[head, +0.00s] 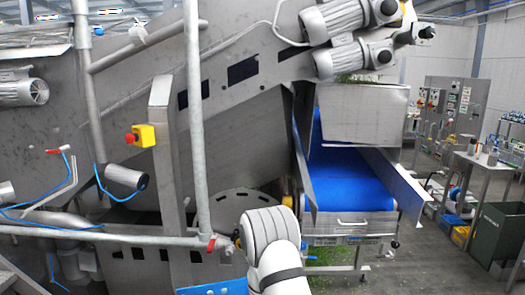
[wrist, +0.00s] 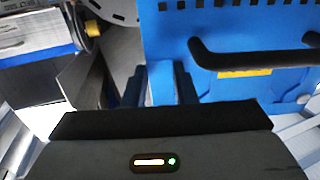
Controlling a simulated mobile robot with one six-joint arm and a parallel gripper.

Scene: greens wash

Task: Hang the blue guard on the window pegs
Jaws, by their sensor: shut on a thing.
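The blue guard (wrist: 235,85) fills the right of the wrist view. It is a flat blue panel with a black bar handle, a yellow label and a row of dark slots along its top. My gripper (wrist: 160,75) is shut on it near the panel's left side; the exact grip is hard to make out. In the head view, a strip of the blue guard (head: 215,287) shows at the bottom edge beside my arm, and my gripper is hidden. An arched opening with a grey disc (head: 250,201) lies beyond my arm. I cannot make out any pegs.
A grey upright pipe (head: 194,120) and a horizontal rail (head: 110,237) stand before the steel machine. A blue conveyor belt (head: 345,180) with steel side plates lies to the right. A yellow emergency-stop box (head: 145,135) is on a post.

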